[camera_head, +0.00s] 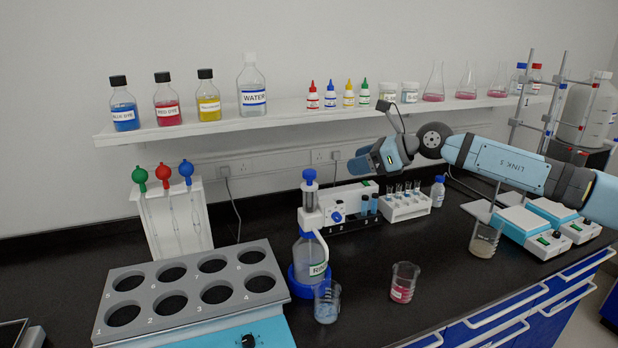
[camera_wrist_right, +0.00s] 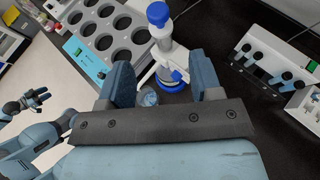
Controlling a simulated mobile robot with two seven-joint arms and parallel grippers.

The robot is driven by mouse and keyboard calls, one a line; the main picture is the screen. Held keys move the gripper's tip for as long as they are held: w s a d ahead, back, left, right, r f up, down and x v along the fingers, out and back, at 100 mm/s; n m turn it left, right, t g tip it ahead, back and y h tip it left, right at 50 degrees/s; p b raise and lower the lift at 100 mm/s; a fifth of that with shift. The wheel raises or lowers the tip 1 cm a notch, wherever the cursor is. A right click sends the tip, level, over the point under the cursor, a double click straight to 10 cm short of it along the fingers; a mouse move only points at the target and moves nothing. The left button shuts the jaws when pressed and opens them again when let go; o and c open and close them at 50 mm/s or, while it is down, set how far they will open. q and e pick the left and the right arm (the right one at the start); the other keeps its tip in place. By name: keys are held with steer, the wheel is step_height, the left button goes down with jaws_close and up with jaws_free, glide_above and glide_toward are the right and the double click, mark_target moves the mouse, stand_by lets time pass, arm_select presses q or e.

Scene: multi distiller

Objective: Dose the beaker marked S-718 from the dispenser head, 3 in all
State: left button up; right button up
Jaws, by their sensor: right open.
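The bottle-top dispenser (camera_head: 311,262) has a blue plunger, a white head and a blue base; its label is partly hidden. A beaker with blue contents (camera_head: 327,304) stands at its front right and shows in the right wrist view (camera_wrist_right: 149,97). A beaker with red contents (camera_head: 403,285) stands further right. The beakers' markings are too small to read, so I cannot tell which is S-718. My right gripper (camera_head: 366,160) is open and empty, raised behind and right of the dispenser. In the right wrist view its fingers frame the dispenser from above. My left gripper (camera_wrist_right: 38,98) shows small there, its jaws unclear.
A grey rack with round holes (camera_head: 190,285) stands left of the dispenser. Behind are a white instrument (camera_head: 345,199) and a tube rack (camera_head: 407,207). Hotplates (camera_head: 530,224) and another beaker (camera_head: 484,243) are at right. A shelf (camera_head: 300,121) with bottles runs above.

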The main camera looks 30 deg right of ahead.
mark_target(311, 171)
steer(key=shift+t, duration=0.3)
steer(key=p+x, duration=0.1)
steer(key=x, duration=0.3)
steer(key=p+x, duration=0.1)
steer(key=x, duration=0.3)
steer(key=p+x, duration=0.1)
steer(key=x, duration=0.3)
steer(key=shift+a+r+p, duration=0.2)
steer(key=shift+a+p, duration=0.1)
steer(key=shift+p, duration=0.1)
steer(key=shift+w+a+f, duration=0.35)
steer(key=shift+w+f, duration=0.05)
steer(key=shift+w, duration=0.15)
steer(key=shift+c, duration=0.4)
